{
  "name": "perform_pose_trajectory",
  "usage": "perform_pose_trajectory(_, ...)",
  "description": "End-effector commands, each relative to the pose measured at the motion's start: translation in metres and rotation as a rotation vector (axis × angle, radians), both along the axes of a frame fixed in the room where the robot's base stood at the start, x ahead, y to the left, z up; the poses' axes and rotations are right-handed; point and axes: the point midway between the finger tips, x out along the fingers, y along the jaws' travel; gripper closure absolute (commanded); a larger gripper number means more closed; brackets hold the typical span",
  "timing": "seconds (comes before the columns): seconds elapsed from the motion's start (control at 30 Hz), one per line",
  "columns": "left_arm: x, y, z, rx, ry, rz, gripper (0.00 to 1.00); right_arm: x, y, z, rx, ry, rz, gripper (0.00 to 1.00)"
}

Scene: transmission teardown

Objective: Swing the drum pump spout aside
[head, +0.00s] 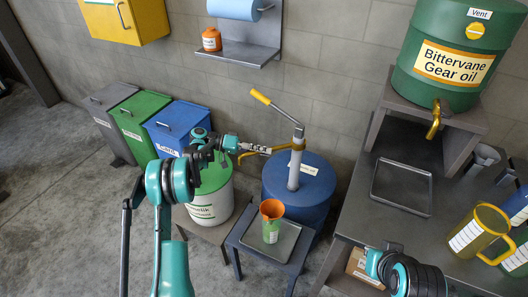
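The drum pump (296,160) stands upright in the blue drum (312,188), with a yellow-gripped handle (260,96) tilted up to the left. My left gripper (262,149) is at the spout, left of the pump column. The fingers are small and overlap the spout, so I cannot tell whether they are closed on it. My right arm (410,275) shows at the lower right; its gripper fingers are not visible.
A small stand (249,256) with a tray and an orange funnel (271,209) in a green container is in front of the blue drum. Three bins stand behind my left arm. The bench (355,215) at right holds a tray (402,187), a yellow jug (472,237) and the gear oil drum's stand.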

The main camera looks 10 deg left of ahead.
Motion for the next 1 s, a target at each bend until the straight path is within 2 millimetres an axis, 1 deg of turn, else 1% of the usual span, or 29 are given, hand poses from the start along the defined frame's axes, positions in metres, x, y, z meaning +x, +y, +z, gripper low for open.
perform_pose_trajectory(0.03,0.0,0.0,0.0,0.0,0.0,0.0,0.67,0.0,0.0,0.0,0.0,0.0,0.0,1.0)
perform_pose_trajectory(0.07,0.0,0.0,0.0,0.0,0.0,0.0,0.64,0.0,0.0,0.0,0.0,0.0,0.0,1.0)
perform_pose_trajectory(0.33,-0.001,0.0,0.0,0.0,0.001,-0.002,0.64,0.0,0.0,0.0,0.0,0.0,0.0,1.0)
perform_pose_trajectory(0.47,-0.002,0.008,0.002,0.0,0.0,-0.001,0.64,0.0,0.0,0.0,0.0,0.0,0.0,1.0)
perform_pose_trajectory(0.57,-0.005,0.024,0.005,0.001,0.0,0.001,0.64,0.0,0.0,0.0,0.0,0.0,0.0,1.0)
perform_pose_trajectory(0.8,-0.014,0.075,0.016,0.0,0.001,0.0,0.64,0.0,0.0,0.0,0.0,0.0,0.0,1.0)
perform_pose_trajectory(0.9,-0.017,0.093,0.02,0.0,0.001,0.0,0.64,0.0,0.0,0.0,0.0,0.0,0.0,1.0)
perform_pose_trajectory(1.0,-0.019,0.106,0.023,0.0,0.001,0.0,0.64,0.0,0.0,0.0,0.0,0.0,0.0,1.0)
